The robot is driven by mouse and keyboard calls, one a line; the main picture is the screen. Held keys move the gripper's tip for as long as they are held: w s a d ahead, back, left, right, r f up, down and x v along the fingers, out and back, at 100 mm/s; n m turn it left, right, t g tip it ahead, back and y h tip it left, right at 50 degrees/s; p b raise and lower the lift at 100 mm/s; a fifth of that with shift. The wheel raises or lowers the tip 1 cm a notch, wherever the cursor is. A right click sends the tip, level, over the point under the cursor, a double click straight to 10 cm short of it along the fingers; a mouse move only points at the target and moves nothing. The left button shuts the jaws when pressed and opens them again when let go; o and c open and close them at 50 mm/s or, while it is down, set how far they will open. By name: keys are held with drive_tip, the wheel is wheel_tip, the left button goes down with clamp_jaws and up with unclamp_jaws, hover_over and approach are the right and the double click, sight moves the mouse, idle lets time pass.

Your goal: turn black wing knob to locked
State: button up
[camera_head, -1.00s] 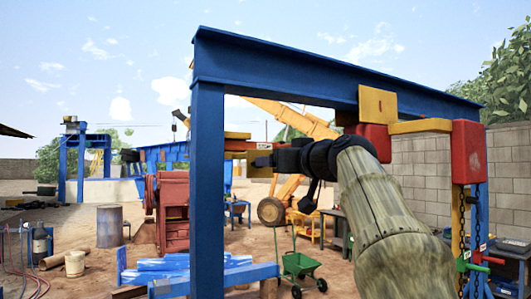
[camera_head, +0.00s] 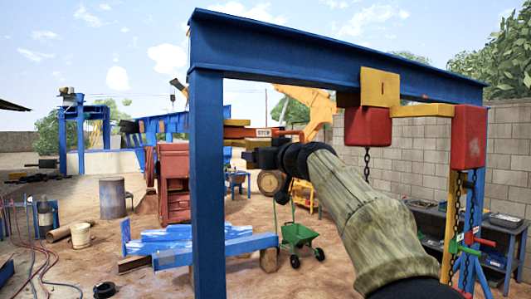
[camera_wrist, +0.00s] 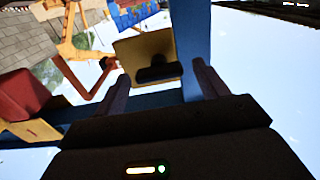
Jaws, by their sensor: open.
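The black wing knob (camera_wrist: 158,73) sits on a square yellow plate (camera_wrist: 130,46) in the wrist view. Its wing lies nearly level across the picture. My gripper (camera_wrist: 146,70) is open, with one dark finger on each side of the knob in the picture. No contact shows, and I cannot tell the remaining gap in depth. In the head view my gripper (camera_head: 254,156) is beside the blue post, near the yellow blocks (camera_head: 236,132). The knob cannot be made out there.
The blue gantry post (camera_head: 207,180) stands close to my gripper, under the blue beam (camera_head: 330,60). Red chain hoists (camera_head: 368,127) hang right.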

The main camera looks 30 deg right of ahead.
drive_tip(key=c, duration=1)
drive_tip(key=shift+m+b, duration=0.3)
drive_tip(key=shift+m, duration=0.2)
drive_tip(key=m, duration=0.5)
drive_tip(key=m+b, duration=0.1)
drive_tip(key=m, duration=1.1)
drive_tip(key=shift+d+f+b, duration=0.2)
drive_tip(key=shift+d+b, duration=0.05)
drive_tip(key=shift+b, duration=0.15)
